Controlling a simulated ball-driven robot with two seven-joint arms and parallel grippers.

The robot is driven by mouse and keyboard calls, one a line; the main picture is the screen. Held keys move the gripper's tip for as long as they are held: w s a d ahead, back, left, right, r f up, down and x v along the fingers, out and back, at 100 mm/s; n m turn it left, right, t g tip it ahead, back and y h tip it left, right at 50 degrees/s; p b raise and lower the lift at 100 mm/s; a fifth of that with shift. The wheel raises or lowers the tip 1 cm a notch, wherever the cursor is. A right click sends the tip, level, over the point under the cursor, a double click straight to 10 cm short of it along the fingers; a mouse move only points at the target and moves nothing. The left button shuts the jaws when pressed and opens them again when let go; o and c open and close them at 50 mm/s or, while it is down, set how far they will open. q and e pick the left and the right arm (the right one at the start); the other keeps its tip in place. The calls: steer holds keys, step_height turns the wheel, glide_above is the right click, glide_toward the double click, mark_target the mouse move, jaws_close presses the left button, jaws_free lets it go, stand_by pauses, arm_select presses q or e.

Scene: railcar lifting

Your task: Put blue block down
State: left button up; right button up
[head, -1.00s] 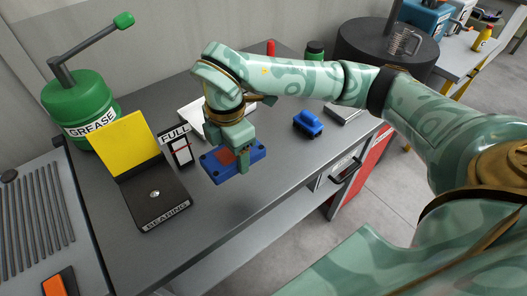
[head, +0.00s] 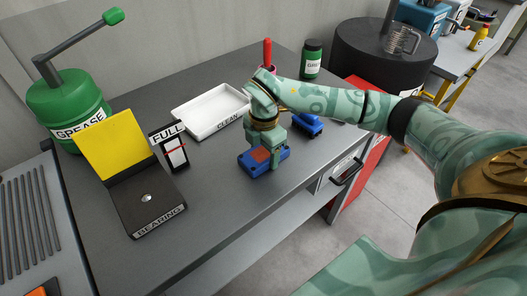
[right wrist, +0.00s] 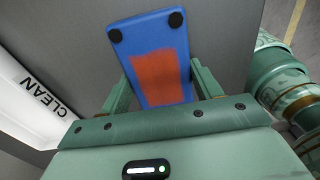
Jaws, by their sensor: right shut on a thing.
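The blue block (head: 252,168) has a reddish-orange patch on its top and dark round spots at its corners. My right gripper (head: 263,160) is shut on it, low over or on the grey bench near its front edge; I cannot tell whether it touches the bench. In the right wrist view the blue block (right wrist: 150,32) sits between the two fingers of my right gripper (right wrist: 160,90), its far end sticking out beyond them. My left gripper is not in view.
A white tray marked CLEAN (head: 212,113) lies left of my right gripper. A small blue object (head: 308,126) stands behind it to the right. The BEARING stand (head: 140,200), FULL sign (head: 170,148) and green GREASE pot (head: 68,112) are at left. Bench (head: 215,205) in front is clear.

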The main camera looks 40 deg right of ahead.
mark_target(264, 152)
steer(key=shift+r, duration=0.1)
steer(key=o, duration=1.2)
steer(key=shift+r+p, duration=1.45)
steer(key=shift+r, duration=4.55)
